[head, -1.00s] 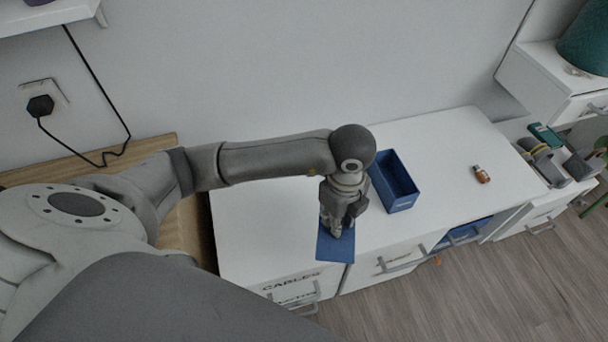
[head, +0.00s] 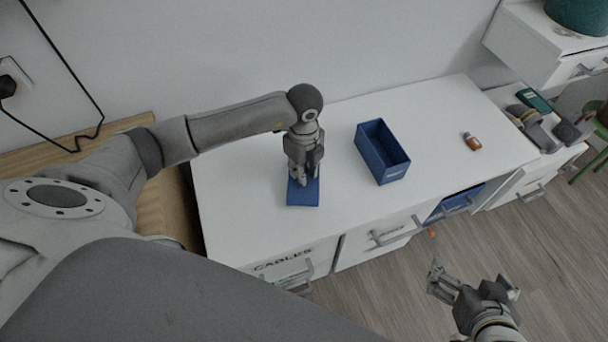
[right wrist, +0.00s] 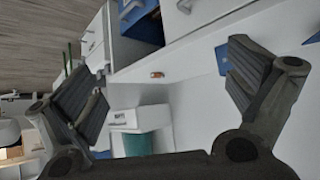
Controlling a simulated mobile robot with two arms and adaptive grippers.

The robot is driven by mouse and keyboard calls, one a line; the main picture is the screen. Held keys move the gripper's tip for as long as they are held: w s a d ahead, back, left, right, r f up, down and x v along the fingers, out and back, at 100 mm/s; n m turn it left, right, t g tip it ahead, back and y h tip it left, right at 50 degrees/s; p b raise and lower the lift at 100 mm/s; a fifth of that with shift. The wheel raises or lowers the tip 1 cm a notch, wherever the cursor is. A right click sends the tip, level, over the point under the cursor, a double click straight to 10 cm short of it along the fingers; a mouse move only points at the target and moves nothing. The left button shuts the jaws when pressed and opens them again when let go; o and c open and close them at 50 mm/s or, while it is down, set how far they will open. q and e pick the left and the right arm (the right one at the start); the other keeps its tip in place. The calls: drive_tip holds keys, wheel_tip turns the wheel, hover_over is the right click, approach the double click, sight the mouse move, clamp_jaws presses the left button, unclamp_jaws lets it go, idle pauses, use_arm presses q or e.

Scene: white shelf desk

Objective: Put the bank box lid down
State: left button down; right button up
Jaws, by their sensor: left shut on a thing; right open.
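The blue bank box lid (head: 303,196) is at the white desk top, left of the open blue box, under my left gripper. My left gripper (head: 303,178) points down and is shut on the lid; I cannot tell whether the lid touches the desk. The open blue bank box (head: 383,152) stands upright on the desk with its top uncovered. My right gripper (head: 474,282) is open and empty over the floor in front of the desk. Its spread fingers (right wrist: 168,95) also show in the right wrist view, where part of a blue thing is at the right edge.
A small orange-brown bottle (head: 472,142) lies on the white desk (head: 345,215), right of the box. Devices (head: 540,125) sit on the lower unit at right. The desk top left of the lid is clear.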

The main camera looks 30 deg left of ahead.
use_arm(q)
drive_tip(key=shift+f+b, duration=0.3)
drive_tip(key=shift+f, duration=0.85)
use_arm(e)
drive_tip(key=shift+w+a+r+t+y, duration=0.15)
drive_tip(key=shift+w+a+r+t, duration=0.2)
drive_tip(key=shift+w+r+t, duration=0.4)
drive_tip(key=shift+w+a+r+t+y, duration=0.15)
drive_tip(key=shift+w+a+r+t, duration=0.15)
drive_tip(key=shift+w+r+t, duration=0.4)
use_arm(q)
drive_tip(key=shift+f, duration=0.15)
use_arm(e)
drive_tip(key=shift+w+r, duration=0.15)
drive_tip(key=shift+w, duration=0.1)
use_arm(q)
drive_tip(key=c, duration=1.3)
unclamp_jaws()
